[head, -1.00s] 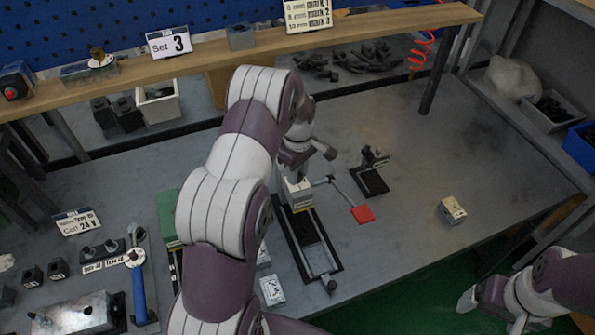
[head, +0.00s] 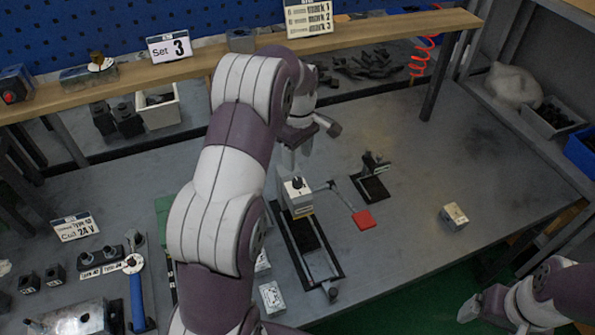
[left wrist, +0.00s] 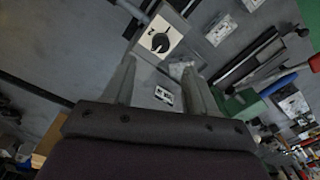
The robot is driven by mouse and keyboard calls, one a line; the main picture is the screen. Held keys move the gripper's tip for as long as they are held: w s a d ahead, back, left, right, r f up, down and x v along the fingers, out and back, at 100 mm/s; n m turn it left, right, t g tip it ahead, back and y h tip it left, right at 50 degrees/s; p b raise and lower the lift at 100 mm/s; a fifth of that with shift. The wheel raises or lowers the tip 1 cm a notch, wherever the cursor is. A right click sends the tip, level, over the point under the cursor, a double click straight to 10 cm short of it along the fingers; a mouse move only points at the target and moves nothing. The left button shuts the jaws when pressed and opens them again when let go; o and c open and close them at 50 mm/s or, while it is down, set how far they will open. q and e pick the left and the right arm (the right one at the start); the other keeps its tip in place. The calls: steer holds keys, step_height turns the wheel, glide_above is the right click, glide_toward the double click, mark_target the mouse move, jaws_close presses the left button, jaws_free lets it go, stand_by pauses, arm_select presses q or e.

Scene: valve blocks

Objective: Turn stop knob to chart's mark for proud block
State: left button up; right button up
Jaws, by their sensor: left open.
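A pale block with a black knob (head: 297,183) on its white top stands at the far end of a dark rail fixture (head: 335,270). The left wrist view shows the knob (left wrist: 160,42) beside a printed digit that looks like 2. My left gripper (head: 295,153) is open and empty, just above and behind the block, apart from the knob. The chart (head: 309,17) on the shelf lists mm sizes with marks 1, 2 and 3; its top is cut off. My right gripper (head: 492,318) is at the lower right, its fingers apart and empty.
A red pad (head: 363,220) on a rod and a small dark stand (head: 373,182) are right of the fixture. A loose pale block (head: 453,216) lies farther right. A "Set 3" sign (head: 170,45) stands on the shelf (head: 385,30). The table's right side is mostly clear.

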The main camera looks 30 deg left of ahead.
arm_select(q)
step_height(320, 180, up, 4)
steer(key=shift+r+p, duration=0.1)
steer(key=shift+p, duration=0.9)
arm_select(e)
step_height(320, 180, up, 4)
steer(key=shift+w, duration=0.1)
